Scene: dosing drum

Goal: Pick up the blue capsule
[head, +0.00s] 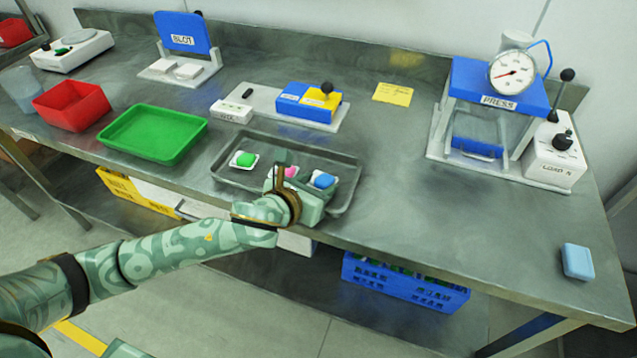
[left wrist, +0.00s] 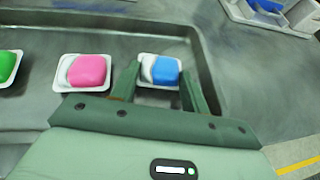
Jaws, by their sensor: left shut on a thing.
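The blue capsule (head: 323,180), blue with a white end, is in a small white dish at the right of the grey tray (head: 350,160). It also shows in the left wrist view (left wrist: 165,71). My left gripper (left wrist: 159,82) has one finger on each side of the capsule and is shut on it, low at the dish. In the head view, my left gripper (head: 304,180) comes in over the tray's front rim. I cannot tell whether the capsule is clear of its dish. My right gripper is not in view.
A pink capsule (left wrist: 88,70) and a green capsule (head: 244,159) sit in dishes to the left. Behind the tray stands a blue and yellow device (head: 309,102). A press (head: 497,85) stands at the right. The bench between the press and the light-blue block (head: 578,261) is clear.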

